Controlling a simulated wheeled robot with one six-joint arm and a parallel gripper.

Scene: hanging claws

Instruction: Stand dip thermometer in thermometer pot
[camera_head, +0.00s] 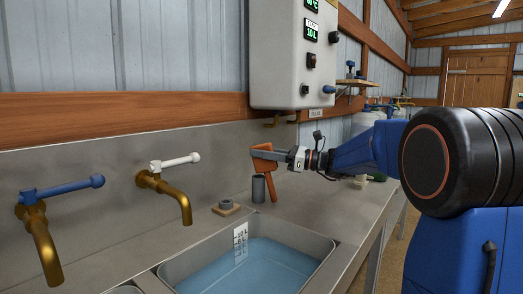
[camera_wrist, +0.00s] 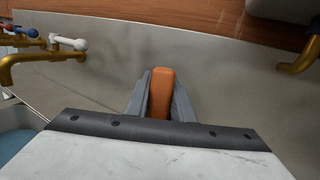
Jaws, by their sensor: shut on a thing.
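My gripper (camera_head: 278,156) is shut on an orange-brown piece, which I take for the dip thermometer (camera_head: 263,163). It has a wide upper part between the fingers and a narrow part that slants down. In the wrist view the orange piece (camera_wrist: 160,92) sits between the two grey fingers (camera_wrist: 158,100). A dark grey upright cylinder, likely the thermometer pot (camera_head: 258,189), stands on the steel counter just below. The narrow part hangs at the pot's right side, and it looks outside the pot. I cannot tell whether they touch.
A sink with blue water (camera_head: 240,270) and a white scale lies in front. A small wooden block with a grey ring (camera_head: 227,207) sits by its back edge. Brass taps (camera_head: 170,188) project at the left. A white control box (camera_head: 293,55) hangs above my gripper.

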